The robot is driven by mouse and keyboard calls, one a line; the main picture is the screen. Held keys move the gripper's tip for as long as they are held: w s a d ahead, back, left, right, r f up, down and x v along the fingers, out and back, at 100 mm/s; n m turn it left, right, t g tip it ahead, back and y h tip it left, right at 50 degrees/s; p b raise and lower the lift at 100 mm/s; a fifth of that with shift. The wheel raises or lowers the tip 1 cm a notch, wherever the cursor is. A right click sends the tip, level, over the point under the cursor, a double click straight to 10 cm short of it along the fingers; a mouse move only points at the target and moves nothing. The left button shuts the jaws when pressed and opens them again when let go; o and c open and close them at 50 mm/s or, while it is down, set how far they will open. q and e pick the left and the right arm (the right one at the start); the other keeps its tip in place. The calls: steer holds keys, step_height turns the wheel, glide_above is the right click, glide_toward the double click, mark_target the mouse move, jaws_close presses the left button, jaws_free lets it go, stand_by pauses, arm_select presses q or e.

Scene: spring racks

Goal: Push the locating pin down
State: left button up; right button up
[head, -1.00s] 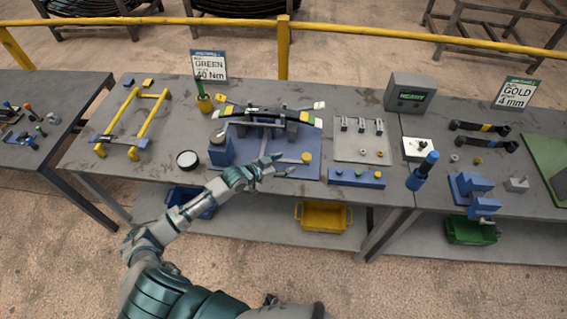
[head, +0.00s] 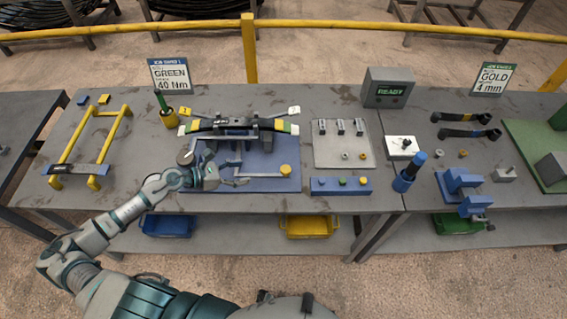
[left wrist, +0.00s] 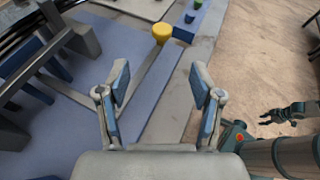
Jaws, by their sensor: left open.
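My left gripper (head: 207,176) is open and empty, above the front left of the blue fixture plate (head: 262,183). In the left wrist view its two fingers (left wrist: 158,92) are spread wide, with the plate's edge and grey table between and below them. A bar with a yellow round knob (head: 286,170) lies along the plate; the knob (left wrist: 162,33) is ahead of the fingers, apart from them. A dark round top (head: 185,158) shows just behind my gripper. I cannot tell which part is the locating pin. My right gripper (left wrist: 278,114) appears small at the right, fingers apart.
A leaf spring pack (head: 235,126) spans the fixture behind. A blue block with coloured buttons (head: 341,186) sits right of the plate. A yellow frame (head: 118,126) stands left. A blue-handled tool (head: 408,173) stands upright at the table's right.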

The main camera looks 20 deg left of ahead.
arm_select(q)
steer(key=p, duration=0.2)
glide_toward(283, 169)
steer(key=d, duration=0.1)
steer(key=shift+m, duration=0.3)
steer(key=x, duration=0.4)
steer(key=p+x, duration=0.1)
steer(key=x, duration=0.4)
steer(key=shift+w+f, duration=0.2)
steer(key=shift+w, duration=0.2)
steer(key=shift+w+d+f, duration=0.15)
steer(key=shift+d, duration=0.2)
steer(key=shift+c, duration=0.7)
steer(key=shift+a, duration=0.2)
jaws_close()
arm_select(e)
steer(key=r, duration=0.1)
steer(key=d+r, duration=0.1)
steer(key=r, duration=0.1)
steer(key=shift+s, duration=0.1)
